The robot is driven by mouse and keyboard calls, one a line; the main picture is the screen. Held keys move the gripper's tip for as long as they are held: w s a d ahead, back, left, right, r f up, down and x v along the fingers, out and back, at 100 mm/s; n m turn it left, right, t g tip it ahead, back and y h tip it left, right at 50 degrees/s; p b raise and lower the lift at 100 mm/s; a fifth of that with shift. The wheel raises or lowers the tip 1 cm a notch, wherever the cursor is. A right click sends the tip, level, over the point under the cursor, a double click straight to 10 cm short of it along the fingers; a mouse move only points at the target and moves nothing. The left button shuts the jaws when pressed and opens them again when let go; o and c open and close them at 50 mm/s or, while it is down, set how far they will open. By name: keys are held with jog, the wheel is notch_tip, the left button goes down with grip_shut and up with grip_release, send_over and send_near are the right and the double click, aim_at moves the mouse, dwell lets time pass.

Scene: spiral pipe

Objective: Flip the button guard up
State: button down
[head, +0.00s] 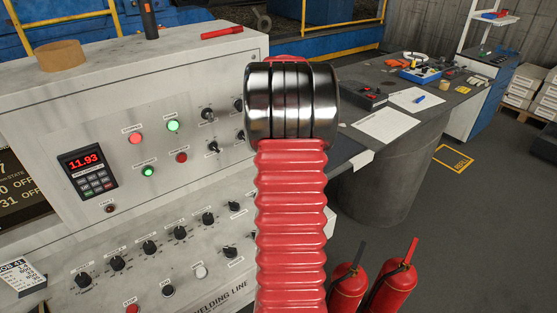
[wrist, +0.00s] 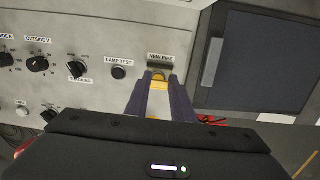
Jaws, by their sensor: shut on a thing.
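The fingers are shut on the guard. The button under the guard is not visible, and the guard's exact angle is too small to tell. In the head view my own arm hides this part of the panel, and neither gripper nor guard shows there.
A LAMP TEST button (wrist: 118,72) and several knobs lie left of the guard. A dark screen (wrist: 258,62) is close on its right. In the head view, the grey console (head: 200,85) fills the left; two red extinguishers (head: 392,289) stand on the floor at right.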

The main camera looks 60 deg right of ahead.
jog(key=c, duration=1.5)
grip_release()
jog(key=shift+r, duration=0.1)
jog(key=r, duration=0.9)
jog(key=s+r, duration=0.1)
jog(key=r, duration=0.3)
jog(key=shift+a+r, duration=0.15)
jog(key=shift+r, duration=0.05)
jog(key=shift+c, duration=0.6)
